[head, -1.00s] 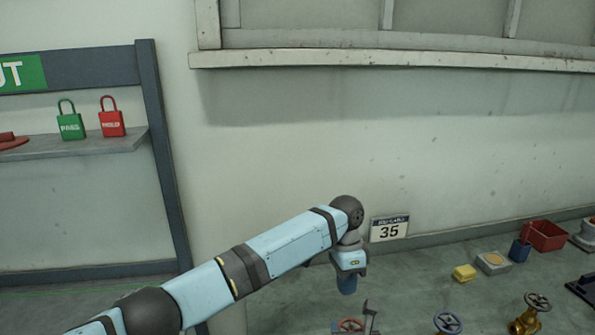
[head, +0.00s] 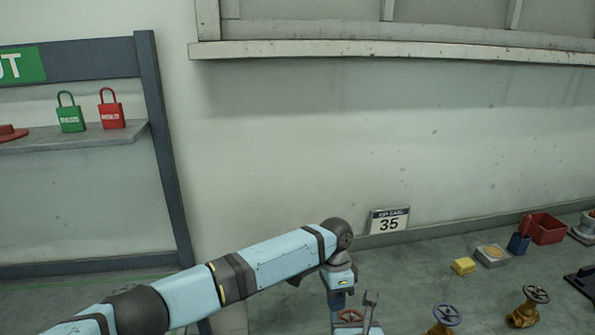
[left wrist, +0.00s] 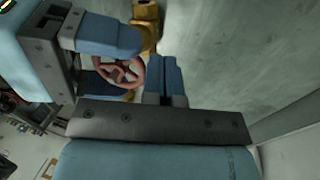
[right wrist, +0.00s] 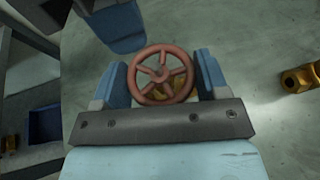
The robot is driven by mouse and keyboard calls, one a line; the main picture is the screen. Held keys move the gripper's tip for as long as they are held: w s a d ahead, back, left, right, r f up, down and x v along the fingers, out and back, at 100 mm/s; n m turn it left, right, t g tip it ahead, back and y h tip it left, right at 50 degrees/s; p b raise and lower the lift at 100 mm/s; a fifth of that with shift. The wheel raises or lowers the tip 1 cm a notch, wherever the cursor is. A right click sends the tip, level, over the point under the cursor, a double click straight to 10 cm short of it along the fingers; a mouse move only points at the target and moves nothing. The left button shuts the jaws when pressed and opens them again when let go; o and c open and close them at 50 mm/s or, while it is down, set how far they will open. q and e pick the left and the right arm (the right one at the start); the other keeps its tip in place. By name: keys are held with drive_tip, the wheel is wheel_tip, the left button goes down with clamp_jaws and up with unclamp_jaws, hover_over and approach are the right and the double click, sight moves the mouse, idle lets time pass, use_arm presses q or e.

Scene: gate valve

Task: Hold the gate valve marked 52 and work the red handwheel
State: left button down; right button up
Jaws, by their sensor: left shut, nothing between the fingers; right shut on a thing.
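The red handwheel (right wrist: 161,74) faces the camera in the right wrist view, with a brass gate valve (right wrist: 183,86) partly showing behind it. My right gripper (right wrist: 160,78) is shut on the valve, its blue fingers at either side of the wheel. Whether it grips the body or another part is hidden. The wheel (left wrist: 122,72) also shows between these fingers in the left wrist view and at the lower edge of the head view (head: 349,314). My left gripper (left wrist: 164,62) is shut and empty beside the wheel, apart from it. No mark 52 is legible.
Other valves stand on the floor to the right, one with a blue wheel (head: 446,315) and one brass (head: 524,312). A yellow block (head: 463,265), a blue cup (head: 518,243) and a red bin (head: 545,228) lie behind.

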use_arm(q)
drive_tip(key=shift+s+d, duration=0.2)
drive_tip(key=shift+d, duration=0.05)
idle(0.7)
drive_tip(key=shift+d, duration=0.1)
drive_tip(key=shift+w+d, duration=0.35)
drive_tip(key=shift+d, duration=0.4)
drive_tip(key=shift+d, duration=0.3)
drive_tip(key=shift+d, duration=0.15)
drive_tip(key=shift+d, duration=0.3)
drive_tip(key=shift+s+d, duration=0.1)
drive_tip(key=shift+d, duration=0.3)
drive_tip(key=shift+r, duration=0.1)
